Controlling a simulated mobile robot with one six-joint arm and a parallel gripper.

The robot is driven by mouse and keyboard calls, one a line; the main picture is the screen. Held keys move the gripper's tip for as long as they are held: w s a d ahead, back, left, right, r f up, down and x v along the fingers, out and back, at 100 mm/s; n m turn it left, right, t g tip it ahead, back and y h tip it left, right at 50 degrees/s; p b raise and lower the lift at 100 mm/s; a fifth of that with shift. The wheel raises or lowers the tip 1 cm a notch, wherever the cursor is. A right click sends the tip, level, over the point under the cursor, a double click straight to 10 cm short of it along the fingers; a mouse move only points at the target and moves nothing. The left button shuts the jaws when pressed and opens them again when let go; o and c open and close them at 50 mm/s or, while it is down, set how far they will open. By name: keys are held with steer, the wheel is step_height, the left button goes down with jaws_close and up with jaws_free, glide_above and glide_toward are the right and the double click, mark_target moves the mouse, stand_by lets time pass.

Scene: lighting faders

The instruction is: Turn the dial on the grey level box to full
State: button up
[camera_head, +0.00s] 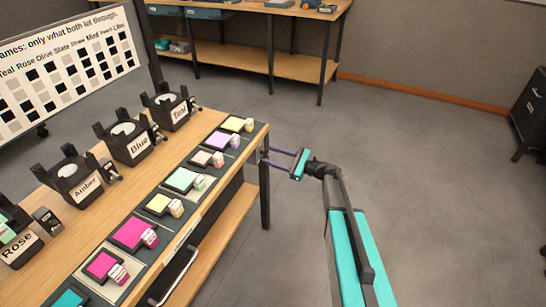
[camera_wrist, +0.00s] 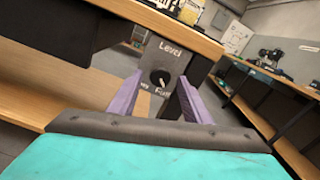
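The grey level box (camera_wrist: 172,63) is mounted under the table's edge in the wrist view, with "Level" written above its dial. The dial (camera_wrist: 159,77) is a small black knob with a pale mark on its lower side. A word that reads like "Full" is below it; the exact setting is too small to tell. My gripper (camera_wrist: 160,84) is open, its two purple fingers standing either side of the dial in the picture. I cannot tell if they touch it. In the head view my gripper (camera_head: 266,157) is at the table's far right corner, where the dial is hidden.
The wooden table (camera_head: 140,165) carries colour swatches and black holders labelled Rose, Amber, Blue and Teal. A black table leg (camera_head: 264,195) stands just below my gripper. A patterned board (camera_head: 70,70) is at left, a workbench (camera_head: 290,65) at back.

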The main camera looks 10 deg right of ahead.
steer(key=shift+s+d, duration=0.1)
steer(key=v, duration=1.3)
steer(key=shift+s+d+b, duration=0.2)
steer(key=shift+d+b, duration=0.05)
steer(key=shift+b, duration=0.15)
